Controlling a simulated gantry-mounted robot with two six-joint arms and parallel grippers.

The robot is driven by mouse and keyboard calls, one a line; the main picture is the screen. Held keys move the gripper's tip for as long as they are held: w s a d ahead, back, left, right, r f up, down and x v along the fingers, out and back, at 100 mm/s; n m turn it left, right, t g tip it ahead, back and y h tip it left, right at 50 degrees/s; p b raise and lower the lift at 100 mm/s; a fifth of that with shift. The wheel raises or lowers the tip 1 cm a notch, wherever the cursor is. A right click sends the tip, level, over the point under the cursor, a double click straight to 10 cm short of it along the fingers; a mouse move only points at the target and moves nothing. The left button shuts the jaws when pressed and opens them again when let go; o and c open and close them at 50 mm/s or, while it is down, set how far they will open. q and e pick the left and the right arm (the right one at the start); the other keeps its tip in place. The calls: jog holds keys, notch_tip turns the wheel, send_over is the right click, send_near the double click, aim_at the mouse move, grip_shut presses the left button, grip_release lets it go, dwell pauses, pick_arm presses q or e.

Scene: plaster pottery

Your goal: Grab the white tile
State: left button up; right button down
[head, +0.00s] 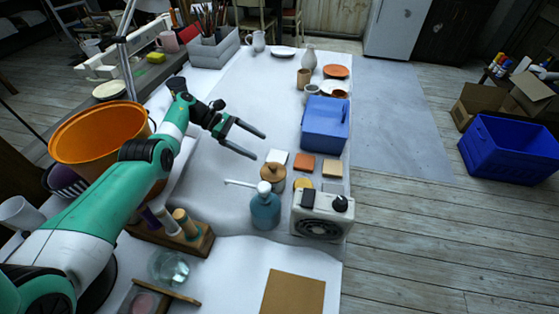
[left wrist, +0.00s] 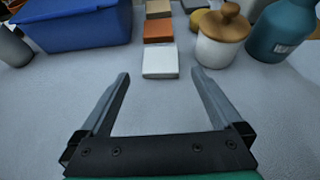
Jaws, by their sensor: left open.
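The white tile (head: 277,156) lies flat on the table, in a row with an orange tile (head: 304,162) and a tan tile (head: 332,168). In the left wrist view the white tile (left wrist: 160,62) is straight ahead, between and beyond the fingertips. My left gripper (head: 260,145) is open and empty, a little left of the white tile in the head view and apart from it. It also shows in the left wrist view (left wrist: 160,73). My right gripper is in neither view.
A blue box (head: 325,124) stands behind the tiles. A lidded jar (head: 273,177), a teal pump bottle (head: 265,206) and a white device with a dark knob (head: 322,215) stand in front of them. An orange bucket (head: 97,137) is at the left.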

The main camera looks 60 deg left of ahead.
aim_at(276, 157)
pick_arm(q)
jog(key=shift+w+d+f, duration=0.1)
jog(key=shift+d, duration=0.1)
jog(key=p+x, duration=0.1)
jog(key=x, duration=0.5)
jog(key=shift+a, duration=0.1)
jog(key=shift+c, duration=0.2)
